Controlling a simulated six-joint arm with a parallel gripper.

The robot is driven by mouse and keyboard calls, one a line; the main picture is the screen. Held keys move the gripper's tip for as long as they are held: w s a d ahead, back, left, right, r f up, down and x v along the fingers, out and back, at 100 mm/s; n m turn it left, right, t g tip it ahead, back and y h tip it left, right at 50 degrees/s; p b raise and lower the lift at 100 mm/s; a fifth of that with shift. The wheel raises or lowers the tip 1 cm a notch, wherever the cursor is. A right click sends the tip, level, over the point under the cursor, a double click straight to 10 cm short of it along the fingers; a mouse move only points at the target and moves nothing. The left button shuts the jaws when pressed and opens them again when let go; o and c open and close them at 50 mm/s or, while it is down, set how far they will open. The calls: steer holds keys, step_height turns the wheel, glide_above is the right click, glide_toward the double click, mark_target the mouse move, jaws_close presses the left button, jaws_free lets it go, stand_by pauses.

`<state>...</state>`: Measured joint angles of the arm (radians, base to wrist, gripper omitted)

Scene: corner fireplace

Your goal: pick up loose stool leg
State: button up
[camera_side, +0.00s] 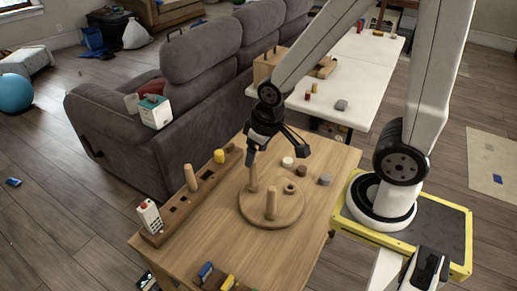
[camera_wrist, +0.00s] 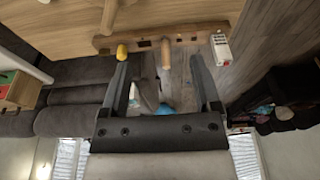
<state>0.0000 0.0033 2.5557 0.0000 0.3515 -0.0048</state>
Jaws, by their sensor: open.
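A round wooden stool seat (camera_side: 290,215) lies on the wooden table. Two upright legs stand on it: a rear one (camera_side: 253,177) and a front one (camera_side: 271,203). Another upright wooden peg like a leg (camera_side: 190,178) stands in a slotted wooden rack at the left; it also shows between the fingers in the wrist view (camera_wrist: 166,55). I cannot tell which leg is the loose one. My gripper (camera_side: 277,156) is open and empty above the rear of the seat. Its left finger appears just above the rear leg's top; contact is unclear. Both fingers show in the wrist view (camera_wrist: 160,65).
Small round pieces (camera_side: 288,162) and a grey block (camera_side: 324,180) lie right of the seat. Blue and yellow items (camera_side: 206,271) sit at the front edge. A grey sofa stands behind.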

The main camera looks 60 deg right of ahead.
steer(key=w+f+n+g, duration=0.1)
steer(key=w+f+n, duration=0.15)
steer(key=w, duration=0.45)
steer(key=w+f+n, duration=0.1)
steer(key=w+n, duration=0.3)
steer(key=w, duration=0.3)
steer(key=n+g, duration=0.2)
steer(key=n, duration=0.5)
glide_above(188, 165)
steer(key=f, duration=0.9)
steer(key=shift+s+a, duration=0.1)
steer(key=shift+s, duration=0.15)
steer(key=shift+w+f, duration=0.15)
steer(key=shift+f, duration=0.15)
steer(key=shift+f, duration=0.1)
steer(key=shift+f, duration=1.15)
steer(key=shift+f, duration=0.1)
steer(key=shift+f, duration=2.5)
jaws_close()
